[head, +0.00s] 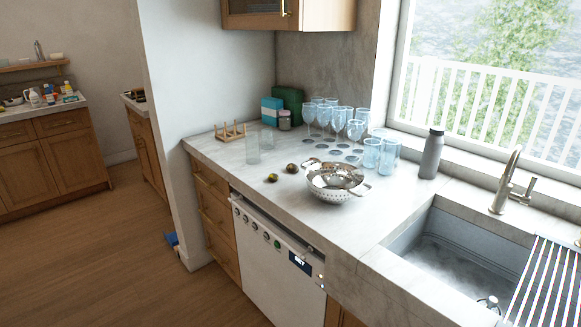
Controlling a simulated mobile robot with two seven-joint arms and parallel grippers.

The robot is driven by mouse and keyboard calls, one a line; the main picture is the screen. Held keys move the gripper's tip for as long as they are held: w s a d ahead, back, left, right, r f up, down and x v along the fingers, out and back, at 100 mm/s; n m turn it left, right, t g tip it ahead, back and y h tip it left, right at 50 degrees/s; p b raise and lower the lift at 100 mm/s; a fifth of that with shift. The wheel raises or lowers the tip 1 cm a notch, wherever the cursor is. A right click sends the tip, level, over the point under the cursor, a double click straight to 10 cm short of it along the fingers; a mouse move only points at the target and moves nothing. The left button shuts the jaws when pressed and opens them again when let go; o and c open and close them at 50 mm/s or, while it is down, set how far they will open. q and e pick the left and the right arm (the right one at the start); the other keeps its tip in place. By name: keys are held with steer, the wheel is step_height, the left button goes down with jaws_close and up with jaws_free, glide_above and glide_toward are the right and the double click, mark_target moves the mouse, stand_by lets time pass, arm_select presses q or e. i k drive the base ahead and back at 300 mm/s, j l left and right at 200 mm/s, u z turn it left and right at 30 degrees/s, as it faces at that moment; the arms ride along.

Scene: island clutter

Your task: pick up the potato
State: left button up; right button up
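Two small, round, olive-brown items lie on the grey stone counter (222,165), left of a metal colander. One (272,178) is nearer the counter's front edge, and the other (291,168) is just behind it to the right. Either could be a potato; they are too small to tell for sure. The colander (336,187) stands beside them, and its contents are hard to make out. Neither of my grippers is in view.
Wine glasses (325,117) and blue tumblers (372,154) crowd the back. A grey bottle (431,155) stands near the window. The sink (440,255) is at the right, with a white dishwasher (275,262) below the counter. Wooden floor is open at left.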

mark_target(292, 168)
steer(key=i+j, duration=0.2)
steer(key=j, duration=0.15)
steer(key=i+j+z, duration=0.15)
steer(key=i+j, duration=0.3)
steer(key=j, duration=0.25)
steer(key=i+j+z, duration=0.1)
steer(key=j, duration=0.3)
steer(key=i+j, duration=0.3)
steer(key=i+j+z, duration=0.15)
steer(key=j, duration=0.3)
steer(key=i+j, duration=0.2)
steer(key=j, duration=0.2)
steer(key=z, duration=0.05)
